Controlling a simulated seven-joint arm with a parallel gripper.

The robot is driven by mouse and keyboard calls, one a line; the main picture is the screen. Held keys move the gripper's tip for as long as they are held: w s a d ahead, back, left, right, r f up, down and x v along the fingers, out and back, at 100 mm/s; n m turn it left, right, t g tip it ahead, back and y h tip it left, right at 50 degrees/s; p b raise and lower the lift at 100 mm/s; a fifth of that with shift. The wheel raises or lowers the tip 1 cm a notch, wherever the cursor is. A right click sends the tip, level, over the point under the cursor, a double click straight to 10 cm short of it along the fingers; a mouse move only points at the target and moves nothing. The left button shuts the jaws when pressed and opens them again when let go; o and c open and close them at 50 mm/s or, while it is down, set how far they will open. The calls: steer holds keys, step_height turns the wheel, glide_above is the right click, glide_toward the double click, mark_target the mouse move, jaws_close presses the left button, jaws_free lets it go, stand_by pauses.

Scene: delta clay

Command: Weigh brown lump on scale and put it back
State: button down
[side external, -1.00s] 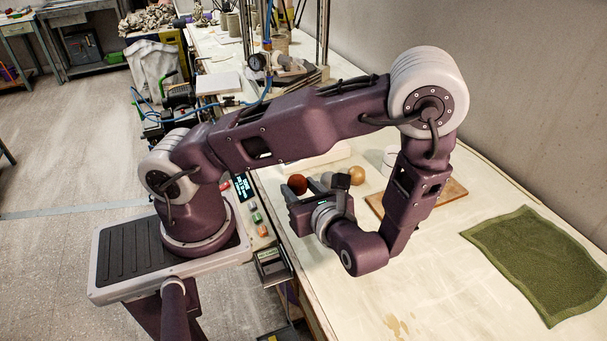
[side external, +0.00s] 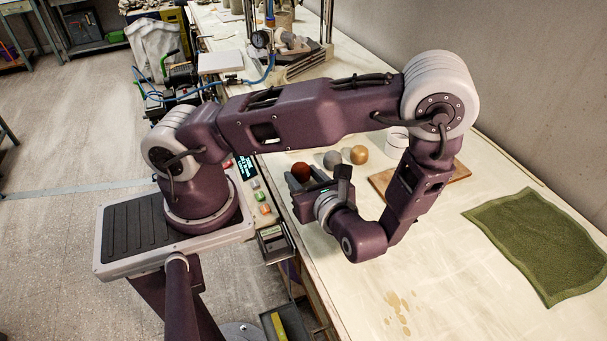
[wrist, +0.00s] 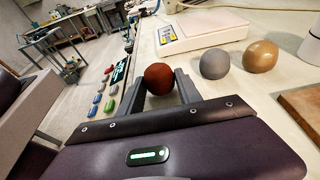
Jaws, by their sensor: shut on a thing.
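The reddish-brown round lump (wrist: 159,78) sits between the two grey fingers of my gripper (wrist: 163,86) in the wrist view. My gripper is shut on it. In the side view the brown lump (side external: 300,172) shows just beyond my gripper's dark body; the fingers are mostly hidden there. I cannot tell whether the lump still touches the table. The white scale (wrist: 203,38) stands behind and to the right of the lump in the wrist view, with nothing seen on its plate. My arm largely hides the scale in the side view.
A grey lump (wrist: 214,65) and a tan lump (wrist: 261,56) rest on the table right of the brown one. A wooden board (wrist: 302,104) lies further right. A green cloth (side external: 535,245) lies at the table's right. Coloured buttons (wrist: 105,95) line the left edge.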

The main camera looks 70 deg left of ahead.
steer(key=shift+f, duration=0.3)
steer(key=c, duration=0.7)
jaws_free()
steer(key=shift+c, duration=0.2)
steer(key=shift+d, duration=0.4)
steer(key=shift+n+h, duration=0.3)
steer(key=shift+n, duration=0.1)
steer(key=v, duration=0.6)
steer(key=shift+d+r, duration=0.2)
steer(key=shift+r, duration=0.3)
steer(key=s+d+r+n+t+h, duration=0.1)
steer(key=s+r+n+t+h, duration=0.1)
steer(key=r+n+h, duration=0.5)
steer(key=s+d+r+n+t+h, duration=0.1)
steer(key=s+r+n+t+h, duration=0.2)
steer(key=r+n+h, duration=0.4)
step_height(320, 180, up, 7)
steer(key=s+n, duration=0.1)
steer(key=n, duration=0.2)
steer(key=shift+d+t, duration=0.3)
steer(key=shift+d, duration=0.1)
